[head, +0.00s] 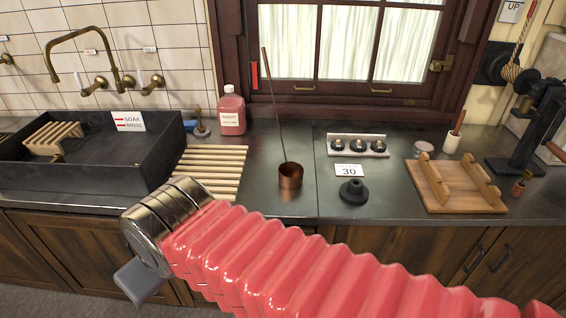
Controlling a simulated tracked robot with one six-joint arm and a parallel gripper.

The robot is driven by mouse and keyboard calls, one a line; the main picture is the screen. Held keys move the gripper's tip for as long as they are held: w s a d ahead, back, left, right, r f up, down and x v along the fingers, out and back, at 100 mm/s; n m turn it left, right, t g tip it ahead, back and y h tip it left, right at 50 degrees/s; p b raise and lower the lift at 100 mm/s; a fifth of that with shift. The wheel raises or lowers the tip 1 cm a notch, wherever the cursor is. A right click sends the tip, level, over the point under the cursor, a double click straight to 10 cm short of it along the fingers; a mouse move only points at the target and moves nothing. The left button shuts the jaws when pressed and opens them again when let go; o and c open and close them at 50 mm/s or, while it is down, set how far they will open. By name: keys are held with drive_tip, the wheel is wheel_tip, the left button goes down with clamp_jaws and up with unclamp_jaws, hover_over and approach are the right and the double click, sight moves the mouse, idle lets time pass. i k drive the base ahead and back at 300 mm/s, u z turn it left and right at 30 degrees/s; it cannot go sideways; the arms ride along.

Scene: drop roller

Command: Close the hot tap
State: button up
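A brass gooseneck tap (84,36) comes out of the tiled wall over the dark sink (150,160). Below the spout's base are two brass valves with pale levers, a left valve (96,85) and a right valve (152,83). A small label sits above each, too small to read, so I cannot tell which is hot. I cannot make out any water stream at the spout. My gripper (141,282) is in front of the counter, below and apart from the tap. Only one grey part shows beyond the metal cuff, so its opening is hidden.
A wooden rack (53,138) and a soak/rinse sign (128,121) are at the sink. A slatted board (212,172), pink bottle (232,112) and long-handled copper pot (290,177) stand to its right. Burner knobs and a wooden stand (456,196) are farther right.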

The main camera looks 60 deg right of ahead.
sight(84, 93)
drive_tip(key=i, duration=0.85)
drive_tip(key=u, duration=0.05)
